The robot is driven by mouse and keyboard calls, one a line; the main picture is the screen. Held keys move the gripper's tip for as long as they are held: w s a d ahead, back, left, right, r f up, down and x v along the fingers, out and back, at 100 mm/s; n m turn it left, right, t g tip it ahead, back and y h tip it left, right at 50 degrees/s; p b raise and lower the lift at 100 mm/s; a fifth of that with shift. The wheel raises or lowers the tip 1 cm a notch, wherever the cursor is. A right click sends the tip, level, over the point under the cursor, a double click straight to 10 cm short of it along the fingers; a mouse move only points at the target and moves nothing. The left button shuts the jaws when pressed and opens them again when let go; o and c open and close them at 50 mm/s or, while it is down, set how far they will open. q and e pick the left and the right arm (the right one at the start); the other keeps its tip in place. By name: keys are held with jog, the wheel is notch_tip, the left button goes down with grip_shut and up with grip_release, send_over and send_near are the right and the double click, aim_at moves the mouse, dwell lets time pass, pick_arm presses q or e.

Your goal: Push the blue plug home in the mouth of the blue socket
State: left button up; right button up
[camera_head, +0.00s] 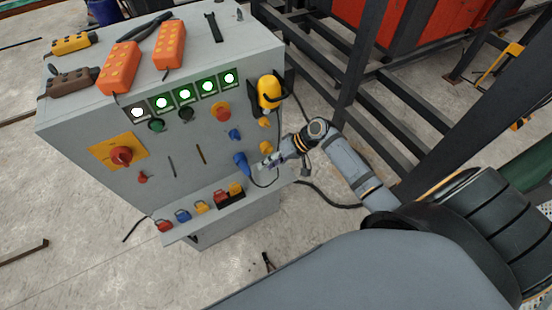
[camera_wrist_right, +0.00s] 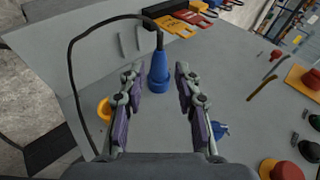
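The blue plug (camera_head: 242,163) is at the front panel of the grey cabinet, with a black cable running from its lower end. In the right wrist view the plug (camera_wrist_right: 159,75) shows between my right fingertips, with a gap on both sides. My right gripper (camera_head: 268,162) is open, close to the plug on its right; its fingers also show in the wrist view (camera_wrist_right: 157,76). The blue socket (camera_head: 234,134) is on the panel above the plug, apart from it. In the wrist view the socket (camera_wrist_right: 220,130) is partly hidden by a finger. My left gripper is not in view.
A dark steel frame (camera_head: 362,70) stands to the right.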

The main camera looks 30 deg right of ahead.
jog(key=v, duration=0.5)
dwell(0.6)
